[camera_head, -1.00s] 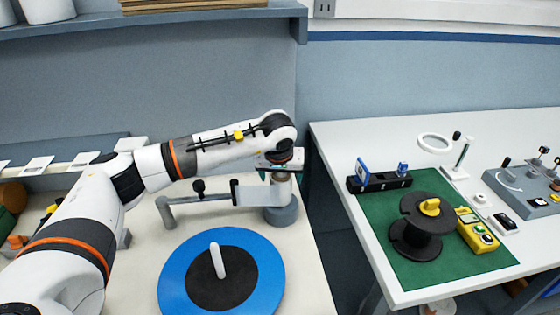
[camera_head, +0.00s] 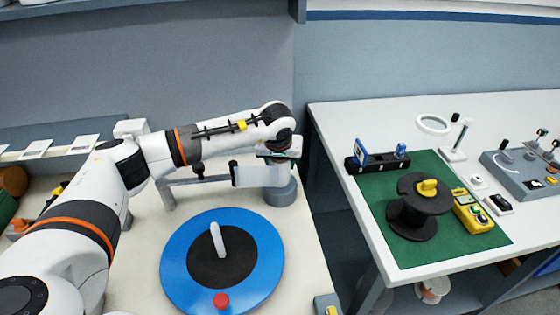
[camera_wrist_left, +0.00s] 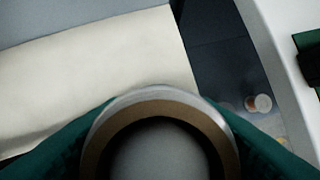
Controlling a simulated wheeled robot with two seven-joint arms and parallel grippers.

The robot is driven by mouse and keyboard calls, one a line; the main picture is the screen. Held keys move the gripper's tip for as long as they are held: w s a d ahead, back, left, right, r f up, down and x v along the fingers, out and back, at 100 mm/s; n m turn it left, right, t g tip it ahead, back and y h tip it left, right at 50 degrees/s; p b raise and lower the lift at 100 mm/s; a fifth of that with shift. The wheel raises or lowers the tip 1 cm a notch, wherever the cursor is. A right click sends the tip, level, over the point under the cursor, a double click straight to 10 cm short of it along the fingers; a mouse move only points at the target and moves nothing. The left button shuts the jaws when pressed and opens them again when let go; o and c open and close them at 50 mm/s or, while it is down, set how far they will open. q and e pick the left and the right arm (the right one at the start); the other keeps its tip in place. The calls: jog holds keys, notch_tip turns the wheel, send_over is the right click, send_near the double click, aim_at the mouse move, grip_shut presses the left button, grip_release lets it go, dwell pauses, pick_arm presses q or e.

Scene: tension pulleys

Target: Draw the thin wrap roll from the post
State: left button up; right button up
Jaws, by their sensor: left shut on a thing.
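The thin wrap roll (camera_wrist_left: 160,107) shows in the left wrist view as a pale ring with a brown core. A grey rounded shape (camera_wrist_left: 160,155) fills its middle, which looks like the post top. My left gripper (camera_head: 281,154) is over the round grey base (camera_head: 281,193) at the back right of the near table, shut on the roll. Its green fingers show on both sides of the ring in the wrist view. In the head view the gripper partly hides the roll. A pale panel (camera_head: 258,177) reaches left from there to a dark upright piece. My right gripper is not in view.
A blue disc (camera_head: 177,270) with a black centre, white peg (camera_head: 217,240) and red knob (camera_head: 221,300) lies in front. Across a gap, another table carries a black spool (camera_head: 415,218) on a green mat (camera_head: 400,248) and a yellow control box (camera_head: 476,214).

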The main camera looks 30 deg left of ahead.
pick_arm(q)
jog(key=shift+r, duration=0.55)
jog(key=shift+r+p, duration=0.9)
jog(key=shift+r, duration=0.35)
dwell(0.7)
jog(key=shift+r+p, duration=0.85)
jog(key=shift+r, duration=0.9)
jog(key=shift+r+p, duration=0.8)
jog(key=shift+r, duration=0.95)
